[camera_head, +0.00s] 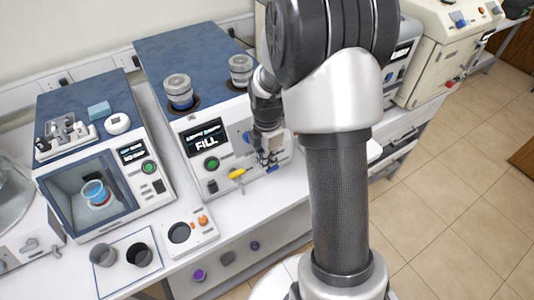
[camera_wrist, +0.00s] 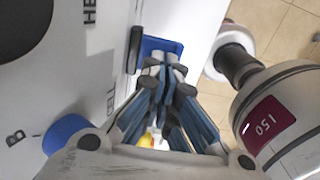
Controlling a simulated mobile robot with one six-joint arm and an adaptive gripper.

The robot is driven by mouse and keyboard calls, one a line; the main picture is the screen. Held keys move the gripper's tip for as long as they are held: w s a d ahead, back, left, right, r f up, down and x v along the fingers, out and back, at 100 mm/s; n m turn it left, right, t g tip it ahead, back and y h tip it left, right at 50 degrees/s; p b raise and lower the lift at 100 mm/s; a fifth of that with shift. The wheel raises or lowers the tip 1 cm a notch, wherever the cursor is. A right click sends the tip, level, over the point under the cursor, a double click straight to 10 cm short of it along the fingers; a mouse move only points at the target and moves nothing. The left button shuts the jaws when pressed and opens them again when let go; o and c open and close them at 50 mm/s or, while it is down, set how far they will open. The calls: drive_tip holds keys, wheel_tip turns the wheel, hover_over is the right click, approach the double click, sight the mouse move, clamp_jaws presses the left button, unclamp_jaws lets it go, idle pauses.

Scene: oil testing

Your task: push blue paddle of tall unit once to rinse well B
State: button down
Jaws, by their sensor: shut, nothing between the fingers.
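The tall unit (camera_head: 185,55) is a white cabinet with a dark blue top, a display reading "FILL" and two metal-capped wells. My gripper (camera_head: 268,160) is shut and empty at the right part of its front face. The blue paddle (camera_head: 272,169) shows just below the fingertips in the head view. In the wrist view the blue paddle (camera_wrist: 160,46) lies just past the tips of my gripper (camera_wrist: 165,68). I cannot tell whether they touch. A round blue knob (camera_wrist: 68,131) sits near a letter B on the panel. The fingers partly hide the paddle.
A yellow lever (camera_head: 237,174) and a green button (camera_head: 212,163) are on the unit's front. A white device with a blue cup (camera_head: 95,192) inside stands at left. Dark cups (camera_head: 139,255) and a small box (camera_head: 190,231) stand on the bench in front.

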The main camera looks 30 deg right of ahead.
drive_tip(key=shift+f, duration=0.2)
drive_tip(key=f+t+b, duration=0.1)
drive_tip(key=b, duration=0.1)
drive_tip(key=shift+s+f+b, duration=0.2)
drive_tip(key=shift+b, duration=0.2)
drive_tip(key=shift+r, duration=0.2)
drive_tip(key=shift+r+p, duration=0.75)
drive_tip(key=shift+r, duration=0.05)
